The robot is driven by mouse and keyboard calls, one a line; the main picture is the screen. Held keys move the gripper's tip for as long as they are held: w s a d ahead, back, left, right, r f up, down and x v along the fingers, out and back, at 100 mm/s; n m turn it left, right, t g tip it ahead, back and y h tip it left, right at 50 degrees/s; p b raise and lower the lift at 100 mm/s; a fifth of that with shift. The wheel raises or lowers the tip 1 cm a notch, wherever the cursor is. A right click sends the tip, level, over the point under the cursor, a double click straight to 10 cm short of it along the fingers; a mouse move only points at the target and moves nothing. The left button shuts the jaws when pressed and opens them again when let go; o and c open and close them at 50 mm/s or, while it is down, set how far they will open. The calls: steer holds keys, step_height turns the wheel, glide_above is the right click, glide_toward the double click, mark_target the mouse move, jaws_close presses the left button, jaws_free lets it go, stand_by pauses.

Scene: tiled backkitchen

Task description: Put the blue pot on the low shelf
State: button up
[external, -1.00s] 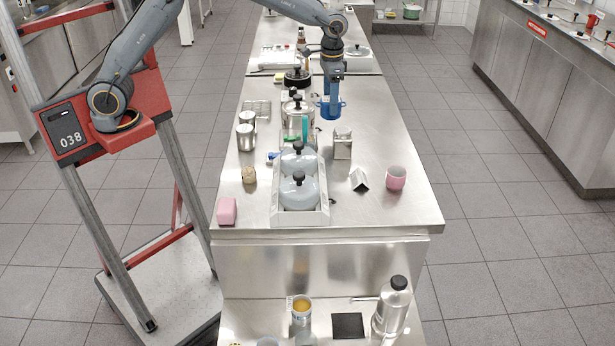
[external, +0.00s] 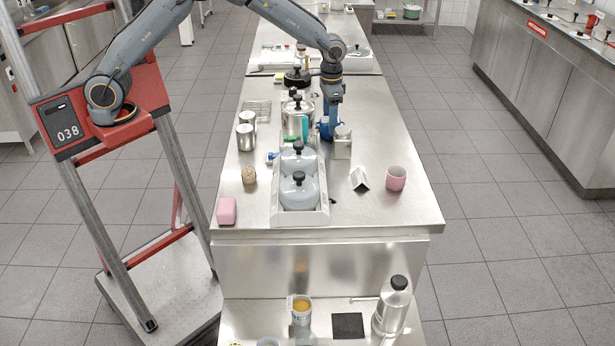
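The blue pot (external: 324,131) is at my gripper (external: 329,124), over the right part of the steel worktop. It sits just behind a square metal tin (external: 342,147), which hides part of it. My gripper points down and seems shut on the pot, since the pot has moved along with it; the fingertips are too small to make out. I cannot tell whether the pot touches the worktop. A lower steel shelf (external: 260,318) lies at the front, below the worktop's near edge. A black square (external: 348,326) lies on it.
The lower shelf also bears a yellow-filled jar (external: 301,311) and a metal bottle (external: 392,306). On the worktop stand a crate (external: 300,219) with lidded grey pots, a pink cup (external: 396,178), an angled metal piece (external: 360,179) and a pink block (external: 227,211). The worktop's right side is mostly clear.

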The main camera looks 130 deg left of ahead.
steer(key=o, duration=0.4)
steer(key=shift+o, duration=0.2)
step_height(320, 180, up, 12)
steer(key=b, duration=0.3)
steer(key=shift+f, duration=0.25)
steer(key=shift+r, duration=0.4)
steer(key=c, duration=0.4)
